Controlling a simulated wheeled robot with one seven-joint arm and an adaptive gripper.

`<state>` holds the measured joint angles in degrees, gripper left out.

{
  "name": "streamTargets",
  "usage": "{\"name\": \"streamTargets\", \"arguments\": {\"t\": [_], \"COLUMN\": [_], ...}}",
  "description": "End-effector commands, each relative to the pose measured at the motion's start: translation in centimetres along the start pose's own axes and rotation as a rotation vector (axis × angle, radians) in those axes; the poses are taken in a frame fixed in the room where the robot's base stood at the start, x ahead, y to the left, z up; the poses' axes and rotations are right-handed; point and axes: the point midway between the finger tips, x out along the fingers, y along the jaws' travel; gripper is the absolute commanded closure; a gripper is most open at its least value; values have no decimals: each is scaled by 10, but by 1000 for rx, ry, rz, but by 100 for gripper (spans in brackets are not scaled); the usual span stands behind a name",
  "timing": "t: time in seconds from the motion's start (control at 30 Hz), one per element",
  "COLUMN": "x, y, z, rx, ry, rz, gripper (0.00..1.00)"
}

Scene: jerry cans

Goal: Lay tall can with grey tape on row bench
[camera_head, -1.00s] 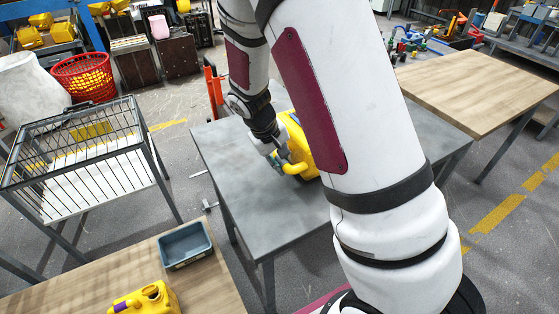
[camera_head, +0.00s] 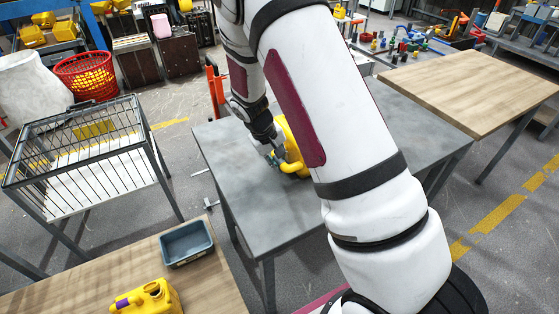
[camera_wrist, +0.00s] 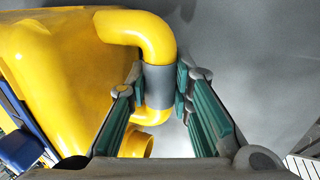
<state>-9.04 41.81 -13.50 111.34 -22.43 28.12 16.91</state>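A yellow can (camera_head: 291,150) is at the grey metal table (camera_head: 240,200), partly hidden behind my arm in the head view. In the wrist view the can (camera_wrist: 60,75) fills the left side. A band of grey tape (camera_wrist: 159,86) wraps its curved handle, and a round opening shows below. My gripper (camera_wrist: 160,84) has its green-padded fingers on either side of the taped part, tips against it, and looks shut on it. In the head view my gripper (camera_head: 274,154) is at the can's left side. I cannot tell whether the can's base touches the table.
A wooden bench (camera_head: 60,290) in front holds another yellow can (camera_head: 152,300) with purple tape and a blue-grey tray (camera_head: 187,242). A wire-topped cart (camera_head: 80,150) stands left. A bare wooden table (camera_head: 470,85) stands right. The grey table's left part is clear.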

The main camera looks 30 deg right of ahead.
Motion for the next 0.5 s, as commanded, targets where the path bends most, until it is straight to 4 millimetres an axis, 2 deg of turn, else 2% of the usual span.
{"name": "streamTargets", "arguments": {"t": [0.03,0.07,0.1,0.37,0.5], "x": [0,0,0,0,-8], "y": [0,0,0,0,0], "z": [0,0,0,0,-1], "rx": [0,0,0,0,0], "ry": [0,0,0,0,2], "rz": [0,0,0,0,0], "gripper": [69,62,60,60,60]}}
